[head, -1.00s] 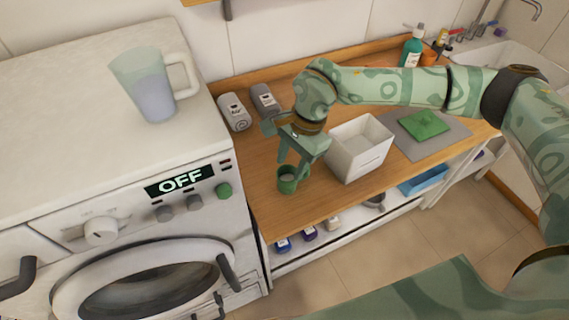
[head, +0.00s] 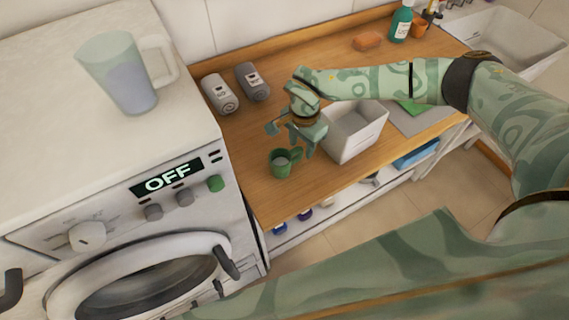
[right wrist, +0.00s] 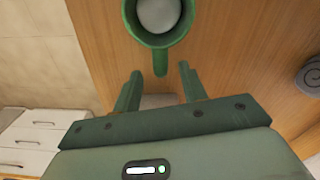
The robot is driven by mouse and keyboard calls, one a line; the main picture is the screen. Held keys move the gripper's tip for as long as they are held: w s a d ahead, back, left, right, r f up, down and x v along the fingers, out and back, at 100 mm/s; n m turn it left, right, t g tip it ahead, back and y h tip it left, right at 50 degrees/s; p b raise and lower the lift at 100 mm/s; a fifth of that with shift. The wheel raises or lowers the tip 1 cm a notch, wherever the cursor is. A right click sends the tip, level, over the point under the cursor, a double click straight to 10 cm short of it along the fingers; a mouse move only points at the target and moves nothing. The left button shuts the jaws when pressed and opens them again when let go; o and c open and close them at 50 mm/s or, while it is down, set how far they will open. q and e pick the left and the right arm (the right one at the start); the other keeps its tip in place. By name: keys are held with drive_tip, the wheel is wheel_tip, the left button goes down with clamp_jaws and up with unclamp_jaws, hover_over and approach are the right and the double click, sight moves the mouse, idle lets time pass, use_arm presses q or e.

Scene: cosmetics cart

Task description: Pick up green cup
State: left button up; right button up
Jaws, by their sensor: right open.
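The green cup (head: 279,169) stands upright near the wooden counter's front edge, left of the white box. It also shows at the top of the right wrist view (right wrist: 179,36), partly cut off, with something whitish inside. Its handle points toward my right gripper (right wrist: 160,68). That gripper is open, with the handle's end at the gap between its fingertips. In the head view my right gripper (head: 302,148) is beside the cup on its right. Whether the fingers touch the handle cannot be told. My left gripper is not in view.
The white box (head: 352,146) stands close on the gripper's right. Two rolled grey towels (head: 220,95) lie behind the cup. The washing machine (head: 135,190), with a jug (head: 128,85) on top, bounds the left. A soap bar (head: 367,41) and a bottle (head: 401,25) are farther back.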

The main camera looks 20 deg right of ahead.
sight(287, 161)
wheel_tip(287, 161, down, 4)
drive_tip(key=shift+a+r, duration=0.1)
clamp_jaws()
drive_tip(key=shift+r, duration=0.15)
